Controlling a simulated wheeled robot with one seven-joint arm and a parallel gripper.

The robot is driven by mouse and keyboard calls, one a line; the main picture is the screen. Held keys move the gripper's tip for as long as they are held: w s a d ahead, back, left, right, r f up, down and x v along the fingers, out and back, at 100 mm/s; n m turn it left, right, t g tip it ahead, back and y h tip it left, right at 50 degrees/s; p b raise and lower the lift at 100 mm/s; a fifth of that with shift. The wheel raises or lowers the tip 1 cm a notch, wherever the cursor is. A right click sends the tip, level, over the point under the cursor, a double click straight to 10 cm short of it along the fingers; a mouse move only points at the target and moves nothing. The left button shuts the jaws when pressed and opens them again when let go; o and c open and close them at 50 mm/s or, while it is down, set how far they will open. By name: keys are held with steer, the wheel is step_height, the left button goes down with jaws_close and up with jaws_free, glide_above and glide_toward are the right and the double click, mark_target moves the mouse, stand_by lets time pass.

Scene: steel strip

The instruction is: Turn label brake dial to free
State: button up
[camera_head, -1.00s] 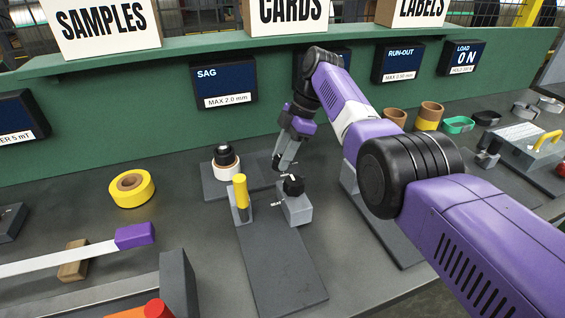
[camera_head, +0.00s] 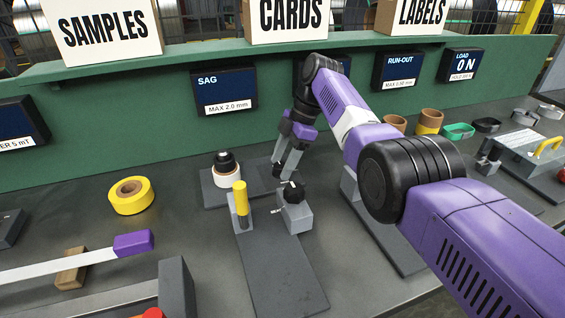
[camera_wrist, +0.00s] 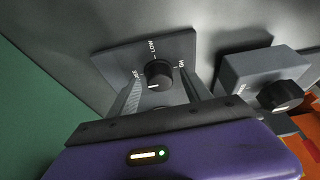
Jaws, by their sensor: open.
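In the wrist view a round black dial (camera_wrist: 158,73) stands on a dark grey plate (camera_wrist: 110,57). White lettering is around it: LOW above, a partly readable word at the left, and another at the right. A pale mark shows on the dial's lower side. My gripper (camera_wrist: 164,88) is open, with one finger on each side of the dial; I cannot tell if they touch it. In the head view my gripper (camera_head: 285,174) is low over the bench, behind a grey block, and this dial is largely hidden by it.
A second black knob (camera_head: 293,192) on a grey block (camera_head: 297,213) is close in front of my gripper. A yellow post (camera_head: 240,198) and a white roll with a black top (camera_head: 227,170) stand to the left. A yellow roll (camera_head: 130,195) lies farther left.

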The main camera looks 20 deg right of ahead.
steer(key=v, duration=0.7)
steer(key=shift+r, duration=0.25)
steer(key=shift+d, duration=0.15)
